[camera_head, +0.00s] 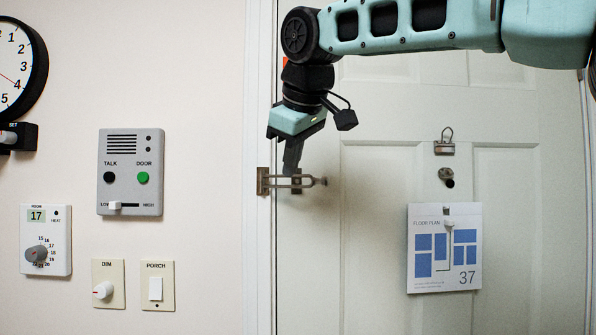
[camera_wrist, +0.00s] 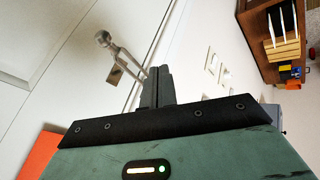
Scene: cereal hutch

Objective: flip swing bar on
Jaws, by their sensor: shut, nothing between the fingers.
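The swing bar (camera_head: 276,186) is a brass-coloured metal loop at the door's left edge in the head view. It reaches from a plate on the door frame (camera_head: 262,181) rightward over the door, toward a round knob end (camera_head: 323,182). In the wrist view the bar (camera_wrist: 128,62) runs up and left from the fingertips, with the ball (camera_wrist: 102,38) at its far end. My gripper (camera_head: 291,172) is shut and empty, pointing down at the bar's middle. Its fingertips (camera_wrist: 160,72) overlap the bar in both views; I cannot tell whether they touch it.
The white door (camera_head: 375,240) carries a hasp (camera_head: 444,142), a lock (camera_head: 446,177) and a floor plan sign (camera_head: 445,285). Left on the wall are an intercom (camera_head: 130,190), a thermostat (camera_head: 60,255), a dimmer (camera_head: 115,275) and a porch switch (camera_head: 165,303). Wooden shelving (camera_wrist: 262,70) shows in the wrist view.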

